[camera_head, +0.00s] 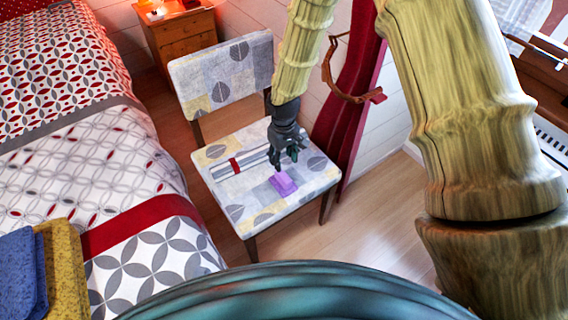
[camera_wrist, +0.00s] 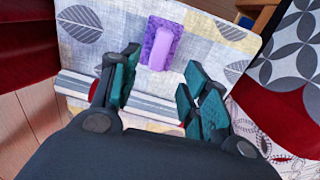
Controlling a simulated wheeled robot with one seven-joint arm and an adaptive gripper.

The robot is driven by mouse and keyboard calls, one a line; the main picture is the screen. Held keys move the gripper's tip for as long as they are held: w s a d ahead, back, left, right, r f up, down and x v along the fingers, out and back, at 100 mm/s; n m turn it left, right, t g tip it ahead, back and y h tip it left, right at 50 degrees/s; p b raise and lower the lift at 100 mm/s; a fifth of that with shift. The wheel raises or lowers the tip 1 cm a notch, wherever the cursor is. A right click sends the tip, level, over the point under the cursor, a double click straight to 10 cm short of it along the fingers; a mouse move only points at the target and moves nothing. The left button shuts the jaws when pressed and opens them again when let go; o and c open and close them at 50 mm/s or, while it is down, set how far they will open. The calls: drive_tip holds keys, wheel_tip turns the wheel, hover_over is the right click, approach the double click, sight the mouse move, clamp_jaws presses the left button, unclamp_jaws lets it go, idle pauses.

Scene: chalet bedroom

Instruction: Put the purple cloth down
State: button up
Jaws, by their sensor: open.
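The purple cloth (camera_head: 283,184) lies as a small folded pad on the patterned chair seat (camera_head: 240,198), towards its front. In the wrist view the cloth (camera_wrist: 160,45) lies flat beyond my fingertips, with a lighter purple fold on top. My gripper (camera_head: 287,158) is just above the seat, behind the cloth in the head view. In the wrist view its fingers (camera_wrist: 158,80) are spread apart with nothing between them, and the cloth appears free of them.
A red curtain (camera_head: 345,110) hangs behind the chair. Floor (camera_head: 350,235) is clear at the right.

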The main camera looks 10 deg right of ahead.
drive_tip(key=s+d+f+m+y, duration=0.1)
drive_tip(key=s+f, duration=0.5)
drive_tip(key=s, duration=0.3)
drive_tip(key=s+d+f+m, duration=0.2)
drive_tip(key=s+f, duration=0.4)
drive_tip(key=s, duration=0.3)
drive_tip(key=s+d+f+m, duration=0.1)
drive_tip(key=s+d, duration=0.2)
drive_tip(key=s, duration=0.5)
drive_tip(key=s+d+f+h, duration=0.1)
drive_tip(key=s+d+f, duration=0.1)
drive_tip(key=s, duration=0.7)
drive_tip(key=shift+d+f+m, duration=0.3)
drive_tip(key=shift+d+m, duration=0.1)
drive_tip(key=shift+d, duration=0.35)
wheel_tip(320, 180, up, 10)
drive_tip(key=p, duration=0.9)
drive_tip(key=shift+p, duration=0.4)
drive_tip(key=shift+o, duration=0.4)
drive_tip(key=shift+f, duration=0.1)
